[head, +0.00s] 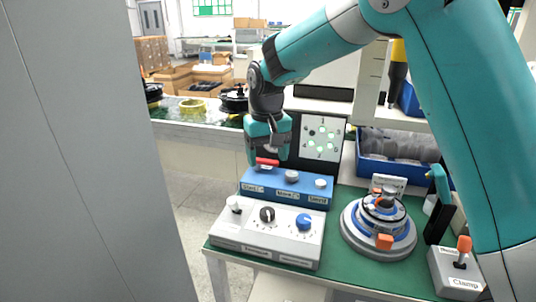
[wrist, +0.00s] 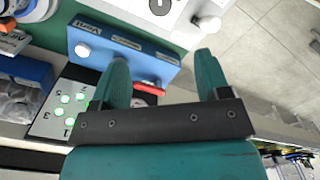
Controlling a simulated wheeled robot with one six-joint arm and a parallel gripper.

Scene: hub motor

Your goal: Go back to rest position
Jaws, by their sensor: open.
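My gripper (head: 268,152) hangs at the left end of the blue control box (head: 287,190), just behind and above it. In the wrist view its two teal fingers (wrist: 162,62) are spread apart with nothing held. A red lever (head: 267,162) on the blue box shows close to the fingertips; in the wrist view the lever (wrist: 149,86) lies between the fingers. I cannot tell whether a finger touches it. The blue box (wrist: 122,48) also carries pale round knobs. My teal arm reaches over the bench from the right.
A grey panel (head: 267,235) with knobs stands in front of the blue box. The round motor fixture (head: 378,232) and the clamp switch box (head: 457,272) stand to the right. A screen with green dots (head: 322,138) and a blue bin (head: 400,158) are behind. A grey wall (head: 80,160) fills the left.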

